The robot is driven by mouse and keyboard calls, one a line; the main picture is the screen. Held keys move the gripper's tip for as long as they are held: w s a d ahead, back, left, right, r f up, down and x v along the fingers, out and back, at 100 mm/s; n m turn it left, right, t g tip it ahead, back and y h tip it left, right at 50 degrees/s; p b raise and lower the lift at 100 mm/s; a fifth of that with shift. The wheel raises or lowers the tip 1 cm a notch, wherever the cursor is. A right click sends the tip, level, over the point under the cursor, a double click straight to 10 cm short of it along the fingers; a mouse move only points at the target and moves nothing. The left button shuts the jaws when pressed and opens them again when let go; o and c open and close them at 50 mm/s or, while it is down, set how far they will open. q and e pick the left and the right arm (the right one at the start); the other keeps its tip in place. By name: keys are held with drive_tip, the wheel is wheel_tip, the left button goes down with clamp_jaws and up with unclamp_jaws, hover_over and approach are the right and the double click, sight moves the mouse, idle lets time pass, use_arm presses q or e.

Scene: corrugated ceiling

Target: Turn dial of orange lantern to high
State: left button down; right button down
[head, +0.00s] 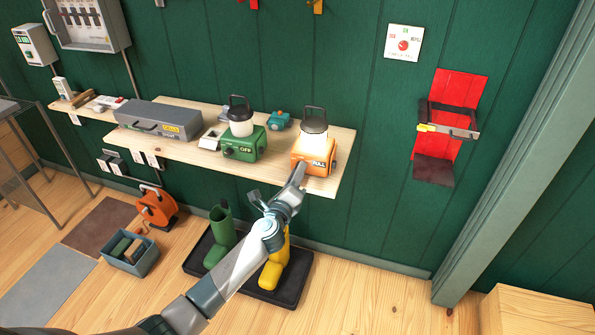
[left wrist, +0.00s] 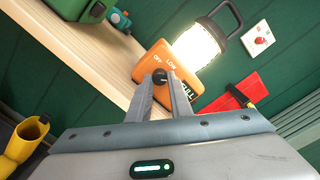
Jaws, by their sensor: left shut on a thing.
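The orange lantern (head: 325,153) stands near the right end of the wooden shelf, its lamp glowing white and its handle raised. In the left wrist view its orange face (left wrist: 148,69) shows "OFF" and "LOW" marks above a black dial (left wrist: 160,75). My left gripper (head: 300,170) reaches the lantern's front from below. In the left wrist view its two fingers (left wrist: 161,84) are closed around the dial, one on each side. The fingers hide part of the face, and I cannot tell which mark the dial points to. My right gripper is not in view.
A green lantern (head: 246,146) marked "OFF" stands left on the same shelf (head: 270,172), beside a grey toolbox (head: 160,119). A small teal object (head: 279,120) sits behind. Green and yellow boots (head: 274,268) stand on a black tray below. A red wall holder (head: 462,88) hangs at right.

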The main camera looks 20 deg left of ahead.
use_arm(q)
drive_tip(key=shift+m, duration=0.9)
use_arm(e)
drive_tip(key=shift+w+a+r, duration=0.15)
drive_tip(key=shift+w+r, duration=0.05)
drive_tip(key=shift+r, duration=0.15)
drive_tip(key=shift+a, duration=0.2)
use_arm(q)
drive_tip(key=c, duration=1.6)
unclamp_jaws()
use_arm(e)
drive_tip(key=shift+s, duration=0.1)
use_arm(q)
drive_tip(key=shift+s, duration=0.15)
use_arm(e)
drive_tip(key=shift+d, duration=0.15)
